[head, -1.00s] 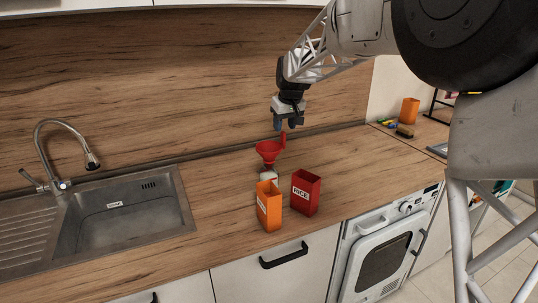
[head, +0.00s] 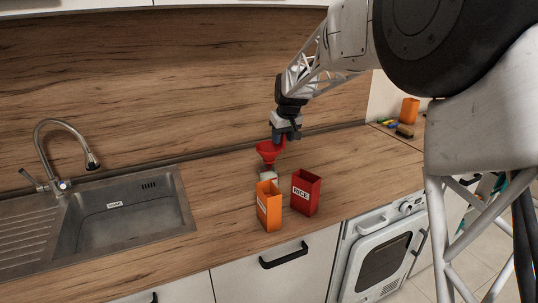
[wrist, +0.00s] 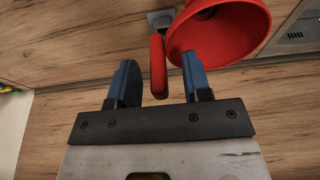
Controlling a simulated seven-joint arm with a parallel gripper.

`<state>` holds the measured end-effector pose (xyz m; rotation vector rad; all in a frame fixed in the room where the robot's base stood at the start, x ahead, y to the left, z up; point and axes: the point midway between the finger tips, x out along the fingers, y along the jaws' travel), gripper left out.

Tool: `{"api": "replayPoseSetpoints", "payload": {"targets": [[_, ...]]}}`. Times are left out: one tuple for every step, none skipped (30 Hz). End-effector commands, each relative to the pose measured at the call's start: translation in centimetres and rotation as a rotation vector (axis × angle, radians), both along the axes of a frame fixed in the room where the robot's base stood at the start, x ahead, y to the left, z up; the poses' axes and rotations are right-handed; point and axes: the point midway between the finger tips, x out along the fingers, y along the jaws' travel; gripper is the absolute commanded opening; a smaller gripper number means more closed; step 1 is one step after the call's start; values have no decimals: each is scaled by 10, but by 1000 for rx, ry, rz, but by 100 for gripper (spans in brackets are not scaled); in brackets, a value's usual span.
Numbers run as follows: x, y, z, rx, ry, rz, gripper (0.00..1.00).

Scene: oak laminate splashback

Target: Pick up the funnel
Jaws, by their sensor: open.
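The red funnel (head: 268,152) sits mouth up on top of a small pale container (head: 268,175) on the counter, behind the two boxes. In the wrist view the funnel (wrist: 222,32) fills the upper right, and its red handle tab (wrist: 158,66) stands between the lines of my two blue fingers. My gripper (head: 284,137) is open, right at the handle side of the funnel. In the wrist view my gripper (wrist: 158,75) has a finger on each side of the handle, with gaps showing. The handle is mostly hidden by the gripper in the head view.
An orange box (head: 269,206) and a red box marked RICE (head: 305,192) stand open in front of the funnel. A sink (head: 125,209) with a tap is at the left. Another orange container (head: 409,111) stands far right. The counter right of the funnel is clear.

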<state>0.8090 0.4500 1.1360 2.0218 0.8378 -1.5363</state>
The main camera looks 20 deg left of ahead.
Motion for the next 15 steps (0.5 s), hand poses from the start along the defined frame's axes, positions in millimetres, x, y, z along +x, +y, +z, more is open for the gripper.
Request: {"api": "replayPoseSetpoints", "payload": {"targets": [[0, 0, 0, 0, 0, 0, 45], [0, 0, 0, 0, 0, 0, 45], [0, 0, 0, 0, 0, 0, 45], [0, 0, 0, 0, 0, 0, 45], [0, 0, 0, 0, 0, 0, 45], [0, 0, 0, 0, 0, 0, 45], [0, 0, 0, 0, 0, 0, 45], [0, 0, 0, 0, 0, 0, 45], [0, 0, 0, 0, 0, 0, 45], [0, 0, 0, 0, 0, 0, 45], [0, 0, 0, 0, 0, 0, 45], [0, 0, 0, 0, 0, 0, 45], [0, 0, 0, 0, 0, 0, 45], [0, 0, 0, 0, 0, 0, 42], [0, 0, 0, 0, 0, 0, 36]]}}
